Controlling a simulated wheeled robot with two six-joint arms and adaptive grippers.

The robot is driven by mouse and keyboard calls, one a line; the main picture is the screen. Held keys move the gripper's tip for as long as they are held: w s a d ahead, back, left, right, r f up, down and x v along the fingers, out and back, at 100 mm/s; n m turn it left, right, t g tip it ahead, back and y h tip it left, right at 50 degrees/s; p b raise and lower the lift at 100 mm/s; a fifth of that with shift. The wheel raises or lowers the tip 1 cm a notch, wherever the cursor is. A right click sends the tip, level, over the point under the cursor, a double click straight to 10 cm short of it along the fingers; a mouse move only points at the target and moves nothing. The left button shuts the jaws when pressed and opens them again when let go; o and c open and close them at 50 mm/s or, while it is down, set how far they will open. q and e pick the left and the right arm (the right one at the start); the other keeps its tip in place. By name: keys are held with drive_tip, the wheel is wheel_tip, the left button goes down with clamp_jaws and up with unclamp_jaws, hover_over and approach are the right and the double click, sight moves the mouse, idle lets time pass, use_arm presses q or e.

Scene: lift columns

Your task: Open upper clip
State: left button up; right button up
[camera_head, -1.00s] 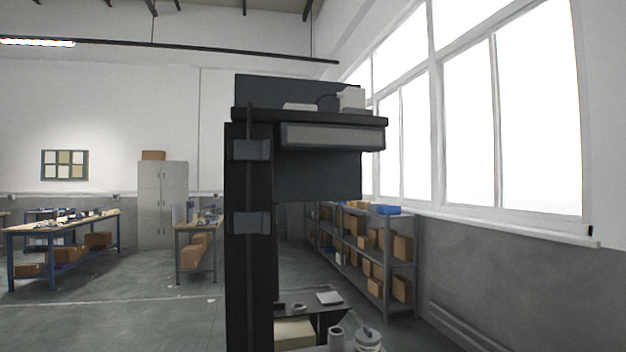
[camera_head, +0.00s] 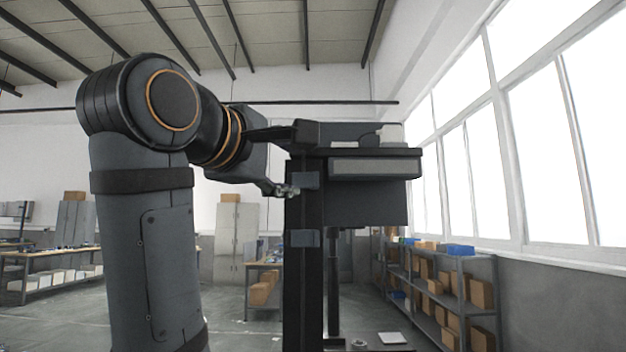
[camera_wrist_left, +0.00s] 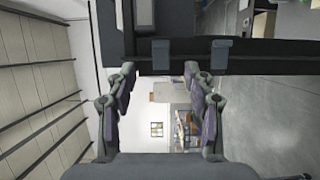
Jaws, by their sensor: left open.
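A dark column (camera_head: 292,275) stands upright with two grey-blue clips on it. The upper clip (camera_head: 305,180) sits just below the shelf level, and the lower clip (camera_head: 304,238) is further down. My left gripper (camera_head: 288,189) is at the column's left side, close to the upper clip. In the left wrist view my left gripper (camera_wrist_left: 160,72) is open and empty. There the upper clip (camera_wrist_left: 160,53) shows between the two fingertips, and the lower clip (camera_wrist_left: 220,53) lies to the right of them. I cannot tell whether a finger touches the clip. My right gripper is not in view.
A dark shelf (camera_head: 370,151) with a grey drawer front (camera_head: 374,168) juts right from the column. A back panel (camera_head: 365,208) hangs below. Workbenches, a cabinet (camera_head: 235,235) and a box rack (camera_head: 450,290) stand far behind.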

sight(315, 179)
use_arm(q)
drive_tip(key=p+x, duration=0.2)
drive_tip(key=x, duration=0.7)
drive_tip(key=shift+w+p, duration=0.2)
drive_tip(key=shift+p, duration=0.15)
drive_tip(key=shift+w+d, duration=0.25)
drive_tip(key=shift+w, duration=0.3)
clamp_jaws()
